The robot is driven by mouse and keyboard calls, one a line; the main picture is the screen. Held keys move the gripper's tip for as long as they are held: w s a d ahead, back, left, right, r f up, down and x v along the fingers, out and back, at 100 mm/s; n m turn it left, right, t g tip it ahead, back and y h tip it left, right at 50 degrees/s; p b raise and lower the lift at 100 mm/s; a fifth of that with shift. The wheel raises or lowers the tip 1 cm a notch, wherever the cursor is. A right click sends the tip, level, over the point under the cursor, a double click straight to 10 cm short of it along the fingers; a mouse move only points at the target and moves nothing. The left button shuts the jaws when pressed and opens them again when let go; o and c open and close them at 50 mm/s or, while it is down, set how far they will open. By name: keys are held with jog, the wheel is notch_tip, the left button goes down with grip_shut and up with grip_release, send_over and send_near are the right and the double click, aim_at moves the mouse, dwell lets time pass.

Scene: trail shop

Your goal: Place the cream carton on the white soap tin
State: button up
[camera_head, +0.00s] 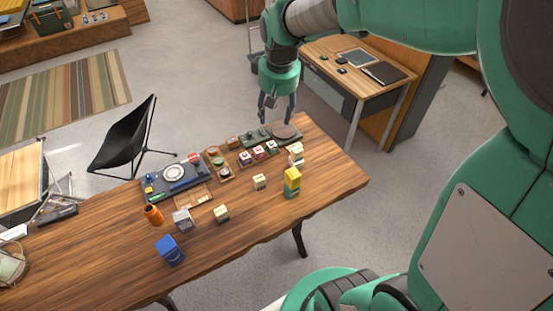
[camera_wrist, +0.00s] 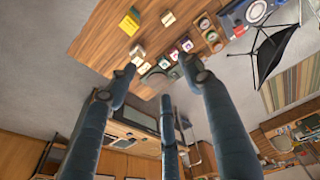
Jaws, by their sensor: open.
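My gripper (camera_head: 277,108) is open and empty, pointing down above the far end of the wooden table. Its fingers also show in the wrist view (camera_wrist: 165,82). Small cream boxes stand on the table: one near the middle (camera_head: 221,213), one further right (camera_head: 260,181), and a pale stack-like item (camera_head: 296,153) near the right edge. I cannot tell which is the cream carton. A whitish-grey box (camera_head: 183,221) stands left of the middle. The white soap tin cannot be told for certain. In the wrist view a cream box (camera_wrist: 168,18) and a pale item (camera_wrist: 137,52) show.
A yellow-topped teal block (camera_head: 291,182), a blue box (camera_head: 169,250) and an orange cylinder (camera_head: 153,214) stand on the table (camera_head: 110,260). Trays with small items line its far edge. A black chair (camera_head: 130,135) stands behind. The table's front is mostly clear.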

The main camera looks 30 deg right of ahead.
jog(key=s+a+r+t, duration=0.1)
jog(key=s+a+r, duration=0.1)
jog(key=s+a, duration=0.2)
jog(key=s+a+r+t, duration=0.1)
jog(key=s+a+r, duration=0.2)
jog(key=s, duration=0.7)
jog(key=s+a+r+t, duration=0.1)
jog(key=s+a+r, duration=0.2)
jog(key=s+a, duration=0.2)
jog(key=s, duration=0.3)
jog(key=shift+a+y, duration=0.2)
jog(key=shift+y, duration=0.1)
notch_tip(320, 180, down, 4)
jog(key=b, duration=0.3)
jog(key=shift+r+b, duration=0.15)
jog(key=shift+b, duration=0.25)
